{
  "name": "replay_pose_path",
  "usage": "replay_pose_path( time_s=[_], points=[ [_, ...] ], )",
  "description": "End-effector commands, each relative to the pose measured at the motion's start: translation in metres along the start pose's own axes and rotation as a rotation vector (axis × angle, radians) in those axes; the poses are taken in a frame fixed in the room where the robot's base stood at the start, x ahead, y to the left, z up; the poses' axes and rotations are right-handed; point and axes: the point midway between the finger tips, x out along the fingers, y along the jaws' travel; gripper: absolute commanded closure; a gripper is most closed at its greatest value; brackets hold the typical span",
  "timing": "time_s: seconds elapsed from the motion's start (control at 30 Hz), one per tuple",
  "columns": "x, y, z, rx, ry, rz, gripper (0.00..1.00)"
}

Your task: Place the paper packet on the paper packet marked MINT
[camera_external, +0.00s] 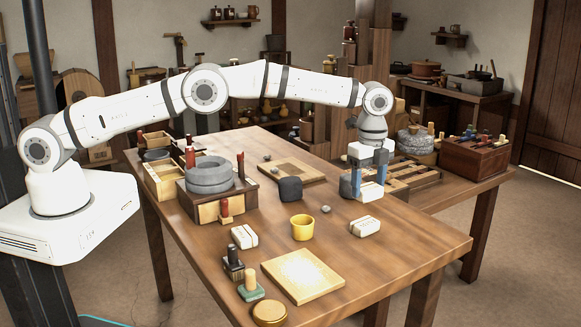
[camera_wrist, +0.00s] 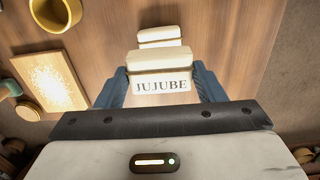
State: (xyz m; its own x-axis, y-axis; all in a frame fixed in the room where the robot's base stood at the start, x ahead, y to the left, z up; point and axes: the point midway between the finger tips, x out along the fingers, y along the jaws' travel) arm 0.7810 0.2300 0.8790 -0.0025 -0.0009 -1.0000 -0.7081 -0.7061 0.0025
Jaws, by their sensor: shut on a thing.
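My gripper (camera_external: 368,186), with blue fingers, is shut on a white paper packet (camera_external: 369,191) above the table. In the wrist view this packet (camera_wrist: 160,66) sits between the fingers and its label reads JUJUBE. A second white packet (camera_external: 365,227) lies on the table below my gripper. In the wrist view a packet (camera_wrist: 160,36) shows just beyond the held one, with no readable label. A third packet (camera_external: 244,236) lies further left on the table. I cannot read which packet is marked MINT.
A yellow cup (camera_external: 303,228) and a pale board (camera_external: 303,275) stand left of the second packet. A dark grey block (camera_external: 290,189) and a stone quern (camera_external: 209,175) are further back. The table's front right corner is clear.

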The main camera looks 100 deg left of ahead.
Motion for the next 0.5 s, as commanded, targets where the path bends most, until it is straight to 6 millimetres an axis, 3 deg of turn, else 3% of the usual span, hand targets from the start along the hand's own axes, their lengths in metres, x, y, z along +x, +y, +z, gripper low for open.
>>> replay_pose_path(
  time_s=[0.27,0.5],
  points=[
    [0.026,0.000,0.000,-0.001,0.000,0.001,0.59],
    [0.062,0.001,0.000,-0.001,0.000,0.001,0.59]
  ],
)
